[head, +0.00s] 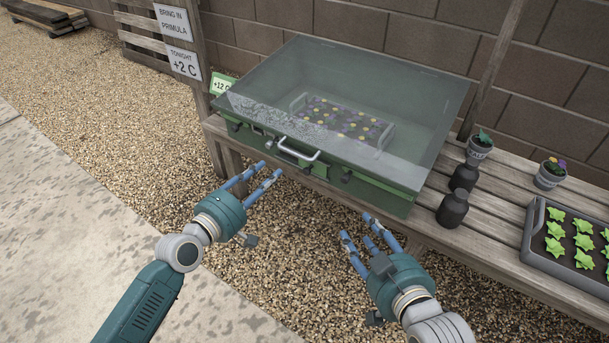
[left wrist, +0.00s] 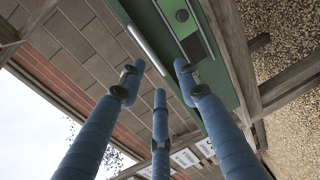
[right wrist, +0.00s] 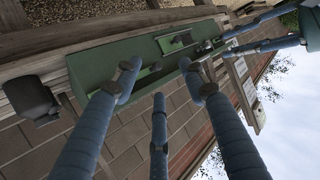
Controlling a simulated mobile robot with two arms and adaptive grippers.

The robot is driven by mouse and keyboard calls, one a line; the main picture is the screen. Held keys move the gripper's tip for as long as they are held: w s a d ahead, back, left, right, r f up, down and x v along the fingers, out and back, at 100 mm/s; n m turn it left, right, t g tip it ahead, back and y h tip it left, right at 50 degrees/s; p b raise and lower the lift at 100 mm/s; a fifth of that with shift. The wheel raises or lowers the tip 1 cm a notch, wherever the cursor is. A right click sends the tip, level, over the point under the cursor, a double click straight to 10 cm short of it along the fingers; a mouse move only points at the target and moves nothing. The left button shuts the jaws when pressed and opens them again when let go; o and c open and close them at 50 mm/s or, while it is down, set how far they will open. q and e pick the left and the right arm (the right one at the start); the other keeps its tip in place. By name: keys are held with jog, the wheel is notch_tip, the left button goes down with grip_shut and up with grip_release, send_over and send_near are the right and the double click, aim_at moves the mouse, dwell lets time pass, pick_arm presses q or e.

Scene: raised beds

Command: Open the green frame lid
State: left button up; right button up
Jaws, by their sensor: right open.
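The green frame (head: 385,192) stands on the wooden bench with its clear lid (head: 400,85) shut. A tray of yellow and purple flowers (head: 340,120) shows through the lid. A silver handle (head: 298,150) is at the middle of the front, with dark latches on either side. My left gripper (head: 263,172) is open and empty, in front of and below the handle, apart from it. My right gripper (head: 357,226) is open and empty, lower and further right, before the bench edge. The frame's green front also shows in the left wrist view (left wrist: 222,75) and right wrist view (right wrist: 85,75).
Two dark bottles (head: 453,208) stand right of the frame, near potted plants (head: 480,145). A grey tray of seedlings (head: 535,258) is at the bench's right. A post with signs (head: 184,62) rises at the frame's left. A brick wall is behind.

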aim_at(294, 153)
pick_arm(q)
jog(key=shift+h, duration=0.4)
jog(key=x, duration=0.2)
jog(key=b+x, duration=0.1)
jog(key=x, duration=0.1)
jog(key=d+r+x, duration=0.1)
jog(key=x, duration=0.1)
jog(key=shift+s+d+r+b, duration=0.1)
jog(key=shift+b, duration=0.3)
jog(key=b+x, duration=0.1)
jog(key=x, duration=0.3)
jog(key=shift+w+d, duration=0.2)
jog(key=shift+w, duration=0.2)
pick_arm(e)
notch_tip(294, 153, up, 17)
jog(key=a+t+y, duration=0.2)
jog(key=t, duration=0.6)
jog(key=shift+w+f+y, duration=0.15)
jog(key=shift+w+y, duration=0.1)
jog(key=shift+y, duration=0.05)
pick_arm(q)
grip_shut()
